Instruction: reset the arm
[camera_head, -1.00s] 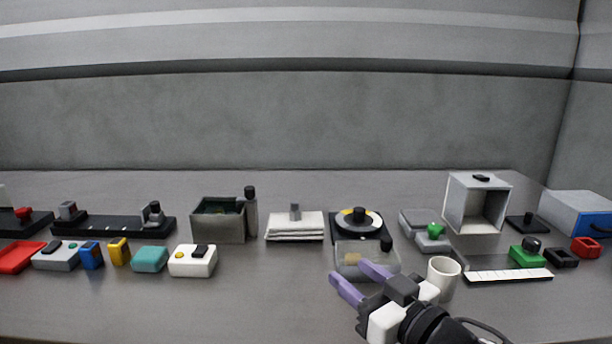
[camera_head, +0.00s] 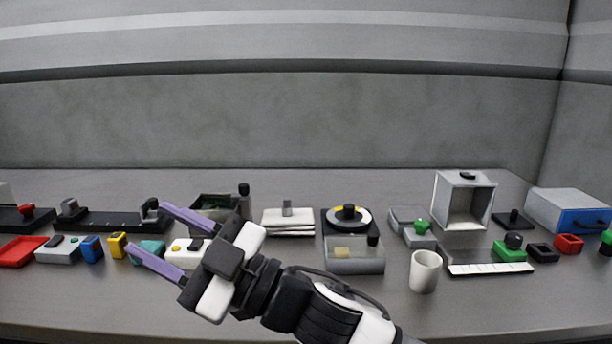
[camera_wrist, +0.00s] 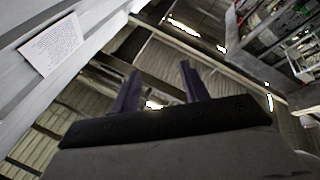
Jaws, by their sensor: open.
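My gripper (camera_head: 162,234) is open, with its two purple fingers apart and nothing between them. In the head view it is raised in front of the left part of the bench and points to the upper left. It hides parts of the white box with a black top piece (camera_head: 176,253), the teal block (camera_head: 152,246) and the grey open bin (camera_head: 213,200). In the wrist view the fingers (camera_wrist: 157,92) stand apart against a ceiling-like background, with no bench object between them.
The reel device (camera_head: 347,214) with a clear-fronted box (camera_head: 355,262) stands mid-bench. A white cup (camera_head: 424,272) and a white strip (camera_head: 491,269) are to its right. An open grey cabinet (camera_head: 463,202) stands behind. The bench front (camera_head: 90,300) is clear at left.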

